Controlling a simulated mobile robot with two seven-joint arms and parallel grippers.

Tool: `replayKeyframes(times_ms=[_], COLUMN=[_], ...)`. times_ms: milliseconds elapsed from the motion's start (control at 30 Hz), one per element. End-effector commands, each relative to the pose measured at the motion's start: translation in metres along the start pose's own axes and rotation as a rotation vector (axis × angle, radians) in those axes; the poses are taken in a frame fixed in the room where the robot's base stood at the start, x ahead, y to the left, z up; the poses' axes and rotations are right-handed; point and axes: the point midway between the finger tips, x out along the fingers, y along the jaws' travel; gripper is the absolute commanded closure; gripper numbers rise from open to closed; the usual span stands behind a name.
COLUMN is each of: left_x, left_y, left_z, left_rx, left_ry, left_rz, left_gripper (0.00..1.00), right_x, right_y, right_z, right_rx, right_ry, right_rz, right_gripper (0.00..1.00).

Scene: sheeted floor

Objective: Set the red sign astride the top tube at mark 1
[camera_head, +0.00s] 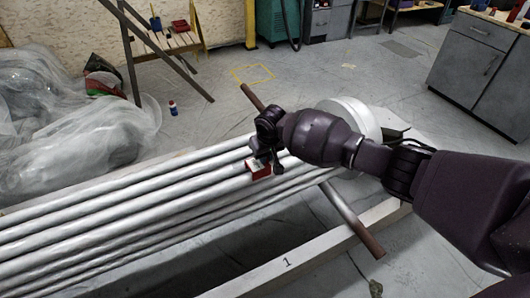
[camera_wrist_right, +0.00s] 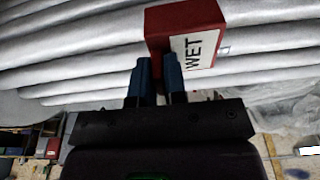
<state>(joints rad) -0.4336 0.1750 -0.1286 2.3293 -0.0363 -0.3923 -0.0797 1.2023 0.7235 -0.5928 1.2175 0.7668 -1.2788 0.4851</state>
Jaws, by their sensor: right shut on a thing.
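My right gripper (camera_head: 265,155) is shut on the red sign (camera_head: 261,171), just over the right end of a bundle of long silvery tubes (camera_head: 130,205). In the wrist view the sign (camera_wrist_right: 185,20) is a red block with a white panel reading "WET". The blue fingers (camera_wrist_right: 157,65) are at its near edge. The sign overlaps the tubes in both views; I cannot tell whether it touches or straddles one. A black mark 1 (camera_head: 287,263) is on the pale beam in front of the tubes. My left gripper is not in view.
A brown-ended rod (camera_head: 365,235) crosses under the bundle's right end. A pale round disc (camera_head: 352,112) stands behind my right wrist. Plastic-wrapped bundles (camera_head: 75,125) lie at left. A small bottle (camera_head: 173,108) stands on the floor. A grey cabinet (camera_head: 470,62) is back right.

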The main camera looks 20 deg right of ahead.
Motion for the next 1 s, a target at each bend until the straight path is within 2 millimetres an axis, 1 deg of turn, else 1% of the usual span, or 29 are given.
replayKeyframes(times_ms=[500, 733, 1000], left_x=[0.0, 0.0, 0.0], left_y=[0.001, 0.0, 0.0], left_z=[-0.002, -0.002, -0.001], left_rx=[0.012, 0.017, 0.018], left_ry=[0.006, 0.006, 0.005], left_rz=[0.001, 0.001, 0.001], left_gripper=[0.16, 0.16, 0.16], right_x=[0.025, 0.03, 0.03], right_y=[0.0, 0.0, 0.0], right_z=[0.005, 0.006, 0.006], right_rx=[0.0, 0.0, 0.0], right_ry=[-0.001, 0.0, 0.001], right_rz=[-0.001, 0.0, 0.0], right_gripper=[1.0, 1.0, 1.0])
